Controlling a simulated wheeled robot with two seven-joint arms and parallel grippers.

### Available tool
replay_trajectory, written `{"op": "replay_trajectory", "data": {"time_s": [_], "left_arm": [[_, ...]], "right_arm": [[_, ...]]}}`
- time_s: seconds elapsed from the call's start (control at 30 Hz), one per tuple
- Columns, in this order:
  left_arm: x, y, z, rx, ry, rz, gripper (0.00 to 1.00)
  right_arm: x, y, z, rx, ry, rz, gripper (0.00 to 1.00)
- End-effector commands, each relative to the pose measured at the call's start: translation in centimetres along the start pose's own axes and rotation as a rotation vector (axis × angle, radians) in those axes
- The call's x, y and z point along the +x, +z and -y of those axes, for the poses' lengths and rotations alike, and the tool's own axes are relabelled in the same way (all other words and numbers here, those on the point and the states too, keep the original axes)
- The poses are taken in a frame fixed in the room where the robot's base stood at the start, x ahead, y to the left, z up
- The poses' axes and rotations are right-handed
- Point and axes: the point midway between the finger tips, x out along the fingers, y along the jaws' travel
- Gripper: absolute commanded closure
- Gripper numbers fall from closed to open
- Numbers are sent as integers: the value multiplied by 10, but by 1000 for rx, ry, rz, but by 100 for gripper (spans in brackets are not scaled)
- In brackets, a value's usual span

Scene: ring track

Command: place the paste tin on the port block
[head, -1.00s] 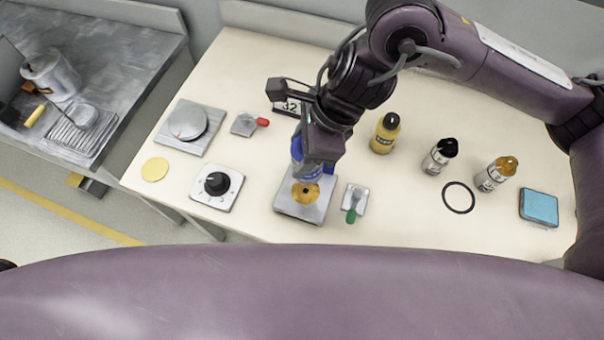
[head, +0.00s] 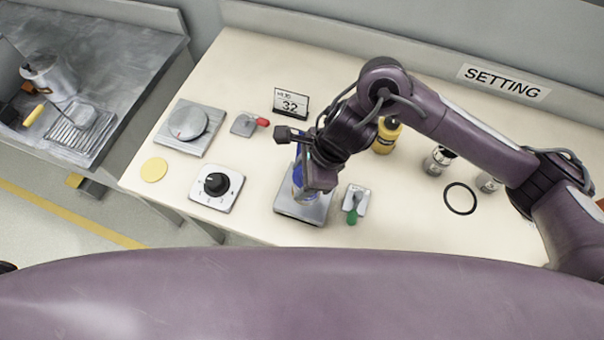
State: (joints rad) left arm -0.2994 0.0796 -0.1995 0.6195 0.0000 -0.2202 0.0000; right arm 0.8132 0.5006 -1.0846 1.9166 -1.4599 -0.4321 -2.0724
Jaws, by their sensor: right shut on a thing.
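My right gripper (head: 311,180) is shut on a blue and silver tin (head: 298,184), which I take to be the paste tin. It holds the tin over the grey square port block (head: 300,211). The tin looks upright, and the gripper hides much of it. The tin's lower end covers the middle of the block; whether it touches the block or hangs just above it, I cannot tell. My left gripper is not in view.
A green-handled switch (head: 352,201) stands close right of the block, and a black dial (head: 216,184) on a white plate stands left. A small sign (head: 291,103) and yellow bottle (head: 386,135) stand behind. A black ring (head: 460,198) lies right.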

Motion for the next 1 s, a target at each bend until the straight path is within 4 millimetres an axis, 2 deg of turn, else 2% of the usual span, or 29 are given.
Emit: {"op": "replay_trajectory", "data": {"time_s": [0.13,0.17,0.33,0.57,0.73,1.0], "left_arm": [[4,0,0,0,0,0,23],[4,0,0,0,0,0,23],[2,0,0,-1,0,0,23],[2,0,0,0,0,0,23],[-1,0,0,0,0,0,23],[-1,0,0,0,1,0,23]], "right_arm": [[3,-1,0,-1,0,0,75],[3,-1,0,0,0,0,47],[2,-1,0,0,0,0,26],[1,-1,0,0,0,0,26],[-6,0,1,-2,-4,-1,26],[-55,-1,2,-5,-8,-3,26]]}}
